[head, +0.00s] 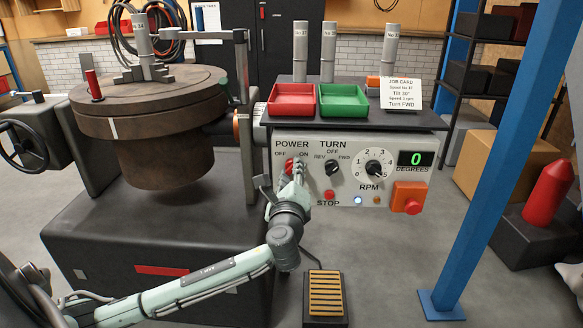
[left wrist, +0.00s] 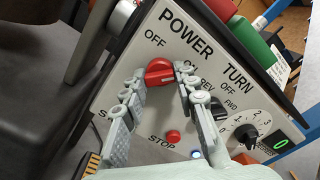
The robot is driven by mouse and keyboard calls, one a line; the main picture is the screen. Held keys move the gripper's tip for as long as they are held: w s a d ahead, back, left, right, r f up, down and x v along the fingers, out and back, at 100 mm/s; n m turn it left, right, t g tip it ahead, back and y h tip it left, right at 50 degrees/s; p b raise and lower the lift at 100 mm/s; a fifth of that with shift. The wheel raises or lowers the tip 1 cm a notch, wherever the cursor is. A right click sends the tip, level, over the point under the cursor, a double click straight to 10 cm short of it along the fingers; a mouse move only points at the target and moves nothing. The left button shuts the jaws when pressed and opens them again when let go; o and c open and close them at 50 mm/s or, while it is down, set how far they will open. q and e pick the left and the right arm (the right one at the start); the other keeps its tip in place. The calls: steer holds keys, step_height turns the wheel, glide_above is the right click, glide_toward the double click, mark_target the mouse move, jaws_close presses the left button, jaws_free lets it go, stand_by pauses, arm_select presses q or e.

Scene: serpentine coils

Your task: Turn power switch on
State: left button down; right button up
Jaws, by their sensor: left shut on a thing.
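The red power switch (head: 289,167) is a rotary knob under the POWER label, between OFF and ON, on the grey control panel (head: 345,182). It also shows in the left wrist view (left wrist: 160,71). My left gripper (head: 295,171) is at the knob, its fingers on either side of it and shut on it. In the left wrist view the left gripper (left wrist: 161,80) shows both fingers reaching the knob. I cannot tell for sure which label the knob points to. My right gripper is not in view.
To the right are the black TURN knob (head: 332,168), the red STOP button (head: 329,195), a lit blue lamp (head: 358,200), the RPM dial (head: 375,168) and a green display (head: 416,159) reading 0. A blue post (head: 488,150) stands right; a round table (head: 150,100) stands left.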

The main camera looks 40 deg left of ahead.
arm_select(q)
steer(key=shift+m, duration=0.5)
steer(key=c, duration=1.2)
jaws_free()
steer(key=shift+o, duration=0.2)
steer(key=shift+s, duration=0.1)
steer(key=v, duration=1.2)
